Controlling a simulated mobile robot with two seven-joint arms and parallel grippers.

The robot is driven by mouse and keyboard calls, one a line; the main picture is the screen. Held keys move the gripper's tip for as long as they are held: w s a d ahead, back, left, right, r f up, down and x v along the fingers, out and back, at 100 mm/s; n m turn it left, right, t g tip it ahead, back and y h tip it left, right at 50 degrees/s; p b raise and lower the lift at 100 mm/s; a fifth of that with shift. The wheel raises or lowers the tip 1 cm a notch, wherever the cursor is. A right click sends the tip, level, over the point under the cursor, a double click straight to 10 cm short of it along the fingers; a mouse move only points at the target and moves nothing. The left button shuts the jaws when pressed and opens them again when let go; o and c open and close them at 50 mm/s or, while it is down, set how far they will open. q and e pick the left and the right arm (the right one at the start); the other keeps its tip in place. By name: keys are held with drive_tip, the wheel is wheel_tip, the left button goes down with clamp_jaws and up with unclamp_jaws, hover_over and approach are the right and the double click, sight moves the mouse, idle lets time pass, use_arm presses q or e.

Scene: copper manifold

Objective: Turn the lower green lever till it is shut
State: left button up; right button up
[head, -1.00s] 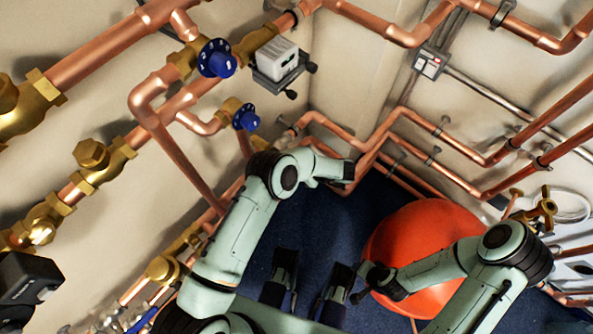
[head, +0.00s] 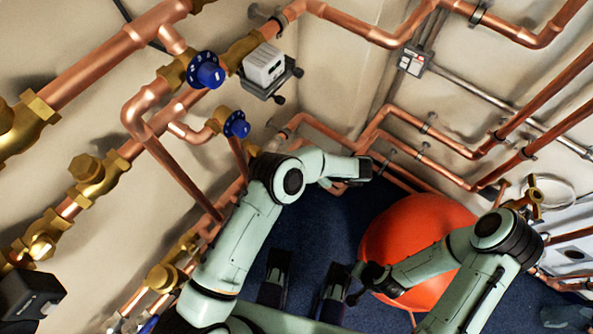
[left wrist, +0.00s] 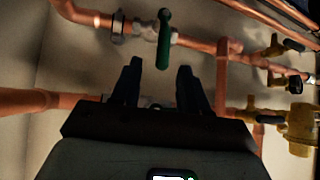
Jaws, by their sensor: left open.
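In the left wrist view a green lever (left wrist: 164,42) sits on a silver valve in a copper pipe. It stands upright in the picture, across the line of the pipe. My left gripper (left wrist: 159,66) is open, its two dark fingers pointing toward the lever. The lever's lower end shows in the gap between the fingertips; I cannot tell how deep it lies, and no contact shows. No green lever can be made out in the head view, where my left gripper is hidden beyond the wrist. My right gripper (head: 371,284) is a small dark shape by the orange ball.
Copper pipes (left wrist: 223,75) and brass valves (left wrist: 296,125) lie close on the right of the left wrist view. In the head view, blue handwheels (head: 208,72), a white box (head: 263,64) and wall pipes surround my left arm. An orange ball (head: 410,230) rests on the blue floor.

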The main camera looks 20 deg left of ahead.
use_arm(q)
drive_tip(key=shift+v, duration=2.35)
use_arm(e)
drive_tip(key=shift+s+a+r, duration=0.25)
drive_tip(key=shift+s+r, duration=0.1)
drive_tip(key=shift+s, duration=0.1)
